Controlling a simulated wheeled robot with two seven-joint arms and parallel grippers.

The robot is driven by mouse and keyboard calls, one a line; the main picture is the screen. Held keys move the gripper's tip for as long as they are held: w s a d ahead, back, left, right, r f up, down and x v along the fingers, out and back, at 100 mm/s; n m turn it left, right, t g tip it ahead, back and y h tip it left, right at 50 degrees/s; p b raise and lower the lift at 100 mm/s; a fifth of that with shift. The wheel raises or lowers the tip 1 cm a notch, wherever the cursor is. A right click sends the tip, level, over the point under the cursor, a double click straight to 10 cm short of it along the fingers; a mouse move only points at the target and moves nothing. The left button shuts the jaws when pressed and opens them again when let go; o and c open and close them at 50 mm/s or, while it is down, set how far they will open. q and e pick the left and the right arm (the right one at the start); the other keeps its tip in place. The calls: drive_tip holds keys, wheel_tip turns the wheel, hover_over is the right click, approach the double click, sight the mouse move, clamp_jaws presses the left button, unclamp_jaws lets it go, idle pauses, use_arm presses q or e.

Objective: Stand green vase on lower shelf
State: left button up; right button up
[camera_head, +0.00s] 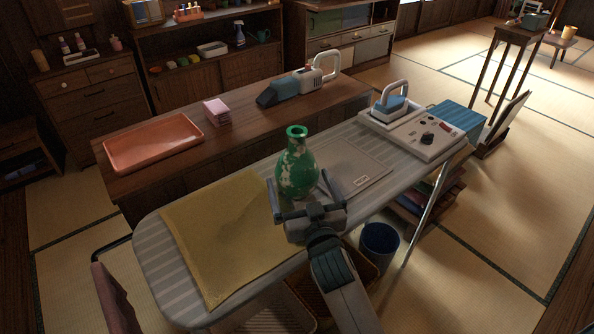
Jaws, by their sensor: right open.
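The green vase (297,168), mottled with pale patches, stands upright on the striped ironing board (165,270). My right gripper (299,186) is at the near side of the vase, its two fingers apart to the left and right of the vase's lower part. I cannot tell whether the fingers touch it. The vase's base is partly hidden by the gripper. A low shelf with folded cloths (445,190) is below the right end of the board, and a wooden shelf unit (195,50) stands at the back. My left gripper is out of view.
A yellow cloth (225,235) lies on the board's left part, and an iron (391,103) stands on its base at the right end. A low cabinet behind bears an orange tray (153,143) and a handheld vacuum (298,86). A blue bin (380,243) stands below. Tatami at right is mostly clear.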

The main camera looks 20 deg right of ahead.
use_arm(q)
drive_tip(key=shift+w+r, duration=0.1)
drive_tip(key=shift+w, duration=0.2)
use_arm(e)
drive_tip(key=shift+c, duration=0.3)
